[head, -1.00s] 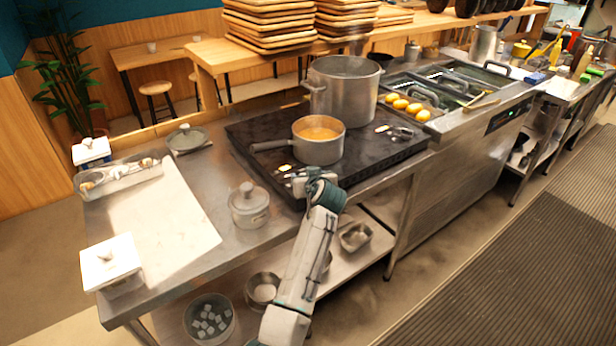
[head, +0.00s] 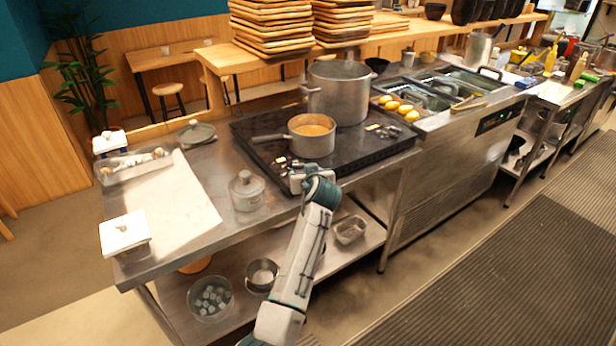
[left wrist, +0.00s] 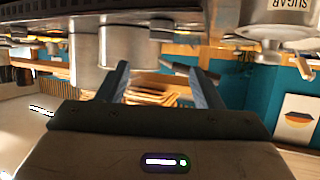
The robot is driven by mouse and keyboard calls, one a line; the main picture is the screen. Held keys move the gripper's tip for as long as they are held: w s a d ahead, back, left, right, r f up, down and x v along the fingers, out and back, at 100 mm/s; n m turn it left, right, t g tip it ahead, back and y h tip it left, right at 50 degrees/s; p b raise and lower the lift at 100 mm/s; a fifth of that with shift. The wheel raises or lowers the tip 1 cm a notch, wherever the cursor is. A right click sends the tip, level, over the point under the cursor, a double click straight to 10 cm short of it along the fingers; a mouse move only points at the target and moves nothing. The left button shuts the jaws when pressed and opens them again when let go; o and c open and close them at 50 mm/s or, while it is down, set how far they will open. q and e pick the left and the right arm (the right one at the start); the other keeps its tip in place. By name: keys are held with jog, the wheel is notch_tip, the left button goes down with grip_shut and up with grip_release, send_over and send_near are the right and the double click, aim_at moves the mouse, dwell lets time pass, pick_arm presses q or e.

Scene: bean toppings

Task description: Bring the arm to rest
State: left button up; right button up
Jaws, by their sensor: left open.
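My left gripper (head: 287,176) is at the front edge of the black stove top (head: 372,153), in front of the grey saucepan (head: 310,146) of orange-brown food. In the head view its fingers are small and hard to make out. In the left wrist view, the gripper (left wrist: 160,84) has its two fingers apart with nothing held between them. That view looks upside down, with pots hanging from the top and wooden boards (left wrist: 150,93) beyond the fingers. My right gripper is not in view.
A tall steel pot (head: 338,100) stands behind the saucepan. A white board (head: 170,207) and a white lidded box (head: 124,240) lie further left. The shelf below holds bowls. Floor is clear at the right front.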

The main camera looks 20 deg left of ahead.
pick_arm(q)
jog(key=s+a+f+m+g+h, duration=0.1)
jog(key=s+a+f+g, duration=0.15)
jog(key=s+f, duration=0.65)
jog(key=s+a+f+m+g+h, duration=0.15)
jog(key=s+a+f, duration=0.3)
jog(key=s, duration=0.85)
jog(key=s+d+m+g+h, duration=0.3)
jog(key=s+m+g, duration=0.1)
jog(key=s, duration=2.5)
notch_tip(320, 180, down, 32)
jog(key=a+g, duration=0.2)
jog(key=a, duration=0.1)
jog(key=s+f, duration=1.8)
jog(key=shift+s+a+f+g, duration=0.15)
jog(key=shift+s+a+g, duration=0.15)
jog(key=shift+a, duration=0.15)
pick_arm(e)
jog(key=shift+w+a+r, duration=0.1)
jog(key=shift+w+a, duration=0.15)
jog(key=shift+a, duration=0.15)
